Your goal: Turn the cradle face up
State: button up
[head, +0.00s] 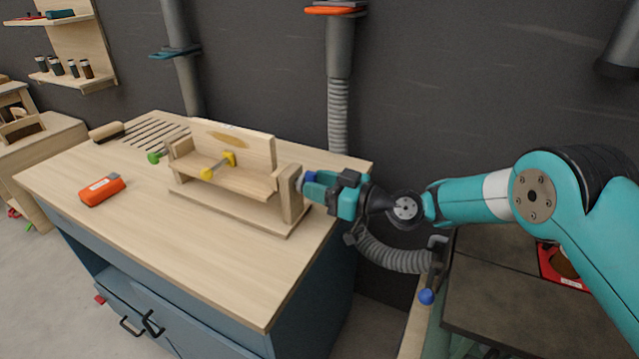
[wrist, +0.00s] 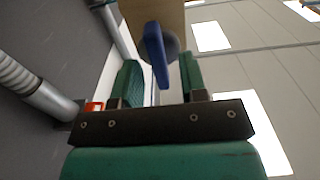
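The cradle (head: 232,148) is a pale wooden form of an upright back board and a flatter board, hung between two end posts on a wooden base on the bench. A blue lever (head: 309,177) is at the right end, and also shows in the wrist view (wrist: 154,55). My gripper (head: 318,190) is at this right end. In the wrist view its fingers (wrist: 162,82) stand apart, with the blue lever between them and gaps visible.
The workbench (head: 150,240) carries an orange box (head: 102,190) at the left and a wooden-backed brush (head: 106,132) at the far left. Grey ducts (head: 338,70) hang behind. The bench front is clear. A dark table (head: 530,310) stands at the right.

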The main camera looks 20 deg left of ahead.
grip_shut()
jog(key=shift+f+m+b, duration=0.15)
jog(key=shift+m+b, duration=0.25)
jog(key=shift+b, duration=0.15)
jog(key=shift+w+f+m+b, duration=0.15)
jog(key=shift+m+b, duration=1.25)
jog(key=shift+m, duration=2.6)
jog(key=shift+w+m+b, duration=0.2)
jog(key=shift+m+b, duration=1.2)
jog(key=shift+m, duration=3.3)
grip_release()
